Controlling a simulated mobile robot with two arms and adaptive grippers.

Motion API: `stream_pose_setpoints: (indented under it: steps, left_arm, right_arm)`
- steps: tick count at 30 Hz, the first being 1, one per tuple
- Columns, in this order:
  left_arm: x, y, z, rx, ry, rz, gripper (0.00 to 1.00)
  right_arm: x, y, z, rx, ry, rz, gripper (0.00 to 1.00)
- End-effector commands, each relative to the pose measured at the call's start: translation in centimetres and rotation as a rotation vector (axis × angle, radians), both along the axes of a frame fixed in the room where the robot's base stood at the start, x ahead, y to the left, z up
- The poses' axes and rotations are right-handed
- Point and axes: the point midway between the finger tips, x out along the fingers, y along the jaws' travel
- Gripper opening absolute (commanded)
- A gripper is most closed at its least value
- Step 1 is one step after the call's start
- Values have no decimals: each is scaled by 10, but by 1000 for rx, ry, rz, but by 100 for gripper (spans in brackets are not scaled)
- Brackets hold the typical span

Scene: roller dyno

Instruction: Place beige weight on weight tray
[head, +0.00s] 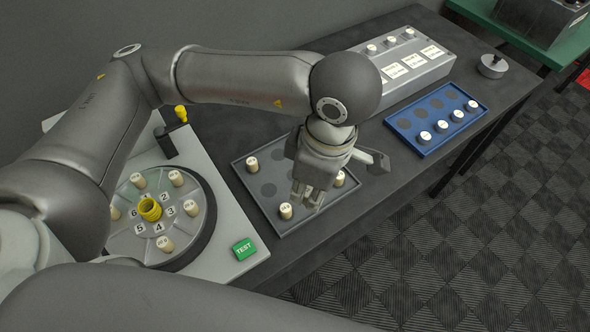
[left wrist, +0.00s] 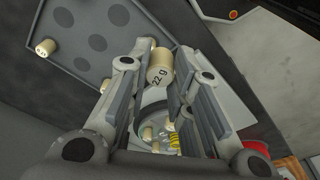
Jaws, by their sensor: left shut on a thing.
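My left gripper (head: 314,200) is over the grey weight tray (head: 262,204), fingers pointing down. In the left wrist view, the gripper (left wrist: 160,100) is shut on a beige weight (left wrist: 160,70) marked "22 g". The held weight cannot be made out in the head view. The tray has dark round spots and also shows in the left wrist view (left wrist: 72,50). Beige weights stand at its far left (head: 252,164), its near side (head: 286,211) and behind the gripper (head: 339,179). The gripper and wrist hide part of the tray. My right gripper is not in view.
Left of the tray is a round numbered turntable (head: 133,239) with several beige weights and a yellow centre piece (head: 150,208). A green TEST button (head: 244,248) is near it. A blue tray (head: 406,128) with several white weights and a grey box (head: 432,70) stand right.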

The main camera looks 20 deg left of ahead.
Motion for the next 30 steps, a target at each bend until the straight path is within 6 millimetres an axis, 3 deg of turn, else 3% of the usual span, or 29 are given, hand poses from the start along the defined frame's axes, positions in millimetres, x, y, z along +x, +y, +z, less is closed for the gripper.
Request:
stream_pose_setpoints:
  steps: [11, 15, 25, 30]
  left_arm:
    - [76, 43, -33, 5, 3, 13, 7]
    - [95, 52, -63, 3, 4, 9, 7]
    - [117, 63, -95, 3, 1, 4, 7]
    - [118, 63, -115, 2, 4, 2, 7]
  right_arm:
    - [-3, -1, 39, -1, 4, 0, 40]
    - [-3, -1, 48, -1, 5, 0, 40]
    - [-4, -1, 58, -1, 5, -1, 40]
    - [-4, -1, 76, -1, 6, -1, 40]
